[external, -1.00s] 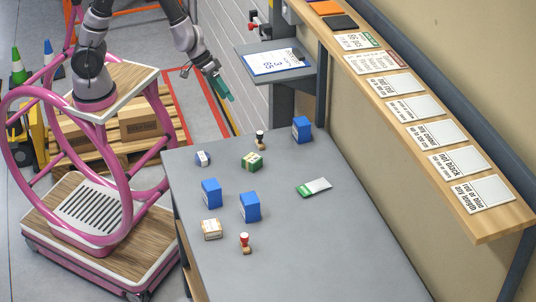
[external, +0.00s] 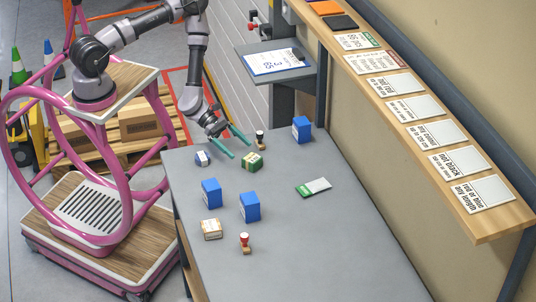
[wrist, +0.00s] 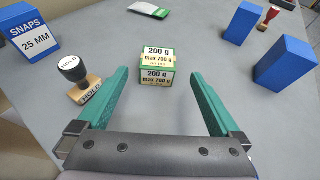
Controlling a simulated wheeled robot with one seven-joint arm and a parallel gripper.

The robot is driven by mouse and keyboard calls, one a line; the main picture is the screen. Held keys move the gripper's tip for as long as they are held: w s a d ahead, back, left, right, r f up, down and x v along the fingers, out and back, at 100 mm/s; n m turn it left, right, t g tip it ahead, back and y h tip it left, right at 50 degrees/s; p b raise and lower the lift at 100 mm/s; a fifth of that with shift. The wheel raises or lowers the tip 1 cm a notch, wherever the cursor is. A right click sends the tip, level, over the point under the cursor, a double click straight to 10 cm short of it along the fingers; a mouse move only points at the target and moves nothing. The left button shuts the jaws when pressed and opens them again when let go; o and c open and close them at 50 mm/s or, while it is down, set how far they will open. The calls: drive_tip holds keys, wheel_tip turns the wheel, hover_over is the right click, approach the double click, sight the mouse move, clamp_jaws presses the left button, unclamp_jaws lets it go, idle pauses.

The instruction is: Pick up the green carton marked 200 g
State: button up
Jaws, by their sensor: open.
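The green carton (external: 252,161) with pale labels stands on the grey table near its far left part. In the wrist view the carton (wrist: 158,66) shows "200 g" and "max 700 g" on its top and front faces. My gripper (external: 233,144) has teal fingers and is above the table edge, just behind and left of the carton. In the wrist view my gripper (wrist: 157,85) is open, with its fingers spread on either side of the line to the carton. The carton lies ahead of the fingertips, and nothing is between them.
A black "HOLD" stamp (wrist: 82,78) stands close to the left finger; a blue "SNAPS 25 MM" box (wrist: 28,40) is beyond it. Several blue boxes (external: 250,206), a red stamp (external: 244,243) and a green-white packet (external: 314,187) stand apart.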

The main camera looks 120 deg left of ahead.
sight(258, 163)
drive_tip(key=x, duration=0.4)
drive_tip(key=shift+w+f, duration=0.15)
drive_tip(key=shift+w, duration=0.25)
drive_tip(key=shift+r+x, duration=0.2)
drive_tip(key=shift+x, duration=2.55)
drive_tip(key=shift+c, duration=0.3)
clamp_jaws()
